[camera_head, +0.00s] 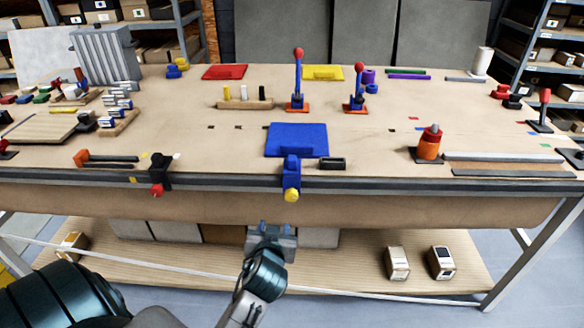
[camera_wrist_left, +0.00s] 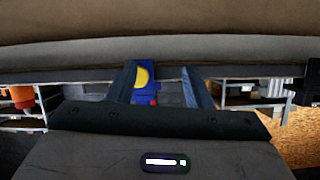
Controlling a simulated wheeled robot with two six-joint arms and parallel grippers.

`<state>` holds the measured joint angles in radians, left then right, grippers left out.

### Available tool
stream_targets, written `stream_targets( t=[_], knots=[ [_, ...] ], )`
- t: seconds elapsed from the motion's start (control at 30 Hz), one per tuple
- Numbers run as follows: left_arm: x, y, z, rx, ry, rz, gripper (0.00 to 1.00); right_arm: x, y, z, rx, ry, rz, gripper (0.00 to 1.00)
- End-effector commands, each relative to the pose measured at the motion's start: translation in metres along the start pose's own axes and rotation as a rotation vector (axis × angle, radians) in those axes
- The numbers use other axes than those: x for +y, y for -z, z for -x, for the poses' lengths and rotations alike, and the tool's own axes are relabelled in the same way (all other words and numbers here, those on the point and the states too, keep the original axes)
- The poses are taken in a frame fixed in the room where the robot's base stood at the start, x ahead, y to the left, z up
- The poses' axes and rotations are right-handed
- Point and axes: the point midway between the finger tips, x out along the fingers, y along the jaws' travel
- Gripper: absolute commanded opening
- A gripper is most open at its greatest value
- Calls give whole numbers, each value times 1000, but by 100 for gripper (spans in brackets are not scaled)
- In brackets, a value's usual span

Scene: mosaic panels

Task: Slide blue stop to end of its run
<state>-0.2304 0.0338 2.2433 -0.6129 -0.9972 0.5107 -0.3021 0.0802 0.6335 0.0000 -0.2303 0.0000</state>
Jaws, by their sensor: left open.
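The blue stop (camera_head: 291,171), with a yellow knob (camera_head: 292,195) at its lower end, sits on the front edge of the workbench (camera_head: 370,185). A blue panel (camera_head: 297,139) lies on the top just behind it. My left gripper (camera_head: 275,228) is open and empty, below the bench edge and a little left of the knob. In the left wrist view, the blue stop (camera_wrist_left: 148,91) and its yellow knob (camera_wrist_left: 140,77) show between the two open fingers, apart from them. My right gripper is out of view.
A black clamp with a red knob (camera_head: 157,190) sits on the same edge to the left. A black cylinder (camera_head: 332,163) lies just right of the stop. Blue levers with red knobs (camera_head: 299,80) stand farther back. A lower shelf (camera_head: 350,268) holds boxes.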

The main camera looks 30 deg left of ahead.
Motion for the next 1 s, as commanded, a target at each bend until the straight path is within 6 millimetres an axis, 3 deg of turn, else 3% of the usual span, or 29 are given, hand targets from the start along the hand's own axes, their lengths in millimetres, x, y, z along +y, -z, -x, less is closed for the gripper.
stream_targets(
  t=[0.03,0.1,0.23,0.47,0.8,1.0],
  knots=[
    [6,25,-8,86,12,34,45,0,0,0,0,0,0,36],
    [13,56,-16,199,23,72,45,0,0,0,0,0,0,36],
    [24,94,-22,342,20,109,45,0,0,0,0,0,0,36],
    [27,114,-37,387,16,114,45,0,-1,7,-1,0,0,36],
    [24,137,-95,384,16,113,45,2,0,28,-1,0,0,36],
    [23,144,-117,383,16,115,45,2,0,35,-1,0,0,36]
  ],
)
